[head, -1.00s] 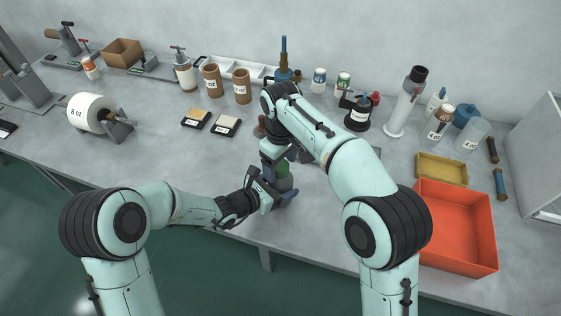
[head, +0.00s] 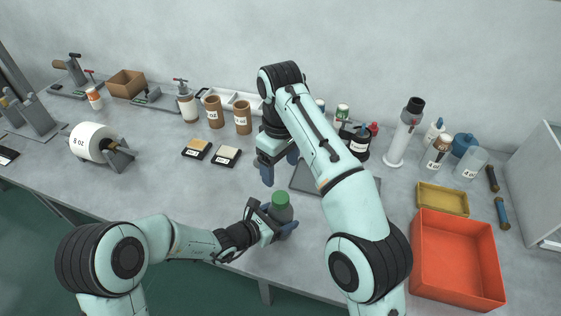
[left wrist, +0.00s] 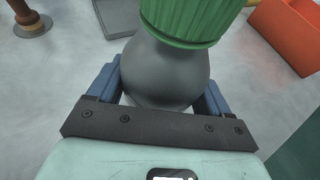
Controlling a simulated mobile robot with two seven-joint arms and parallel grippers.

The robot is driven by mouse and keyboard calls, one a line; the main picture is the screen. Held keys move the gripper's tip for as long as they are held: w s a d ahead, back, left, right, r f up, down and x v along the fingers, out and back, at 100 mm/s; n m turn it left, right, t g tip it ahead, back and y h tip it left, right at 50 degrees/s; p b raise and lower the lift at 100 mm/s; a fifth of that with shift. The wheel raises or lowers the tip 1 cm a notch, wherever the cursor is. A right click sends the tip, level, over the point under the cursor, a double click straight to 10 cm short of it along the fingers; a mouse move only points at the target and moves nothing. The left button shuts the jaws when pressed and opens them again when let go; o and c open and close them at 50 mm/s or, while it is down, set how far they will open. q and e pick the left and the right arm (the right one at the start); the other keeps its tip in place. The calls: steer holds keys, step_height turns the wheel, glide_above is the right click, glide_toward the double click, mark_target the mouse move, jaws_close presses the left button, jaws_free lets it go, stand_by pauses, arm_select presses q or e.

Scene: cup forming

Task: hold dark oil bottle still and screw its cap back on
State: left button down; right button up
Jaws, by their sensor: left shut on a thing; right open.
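The dark oil bottle (head: 283,214) stands upright near the front edge of the table, with the green cap (head: 281,198) on its top. In the left wrist view the dark grey bottle body (left wrist: 165,72) fills the jaws and the ribbed green cap (left wrist: 190,18) sits above it. My left gripper (head: 280,226) is shut around the bottle body. My right gripper (head: 279,172) is open and empty, above and behind the cap, apart from it. How tightly the cap sits cannot be told.
A dark flat plate (head: 308,178) lies behind the bottle, partly hidden by my right arm. An orange-red bin (head: 456,262) and a yellow tray (head: 442,199) are at the right. A roll labelled 8 oz (head: 92,143) stands at the left. The table left of the bottle is clear.

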stand_by(0.4)
arm_select(q)
jaws_free()
steer(key=shift+a, duration=0.1)
steer(key=v, duration=1.3)
steer(key=shift+r, duration=0.2)
steer(key=shift+s, duration=0.1)
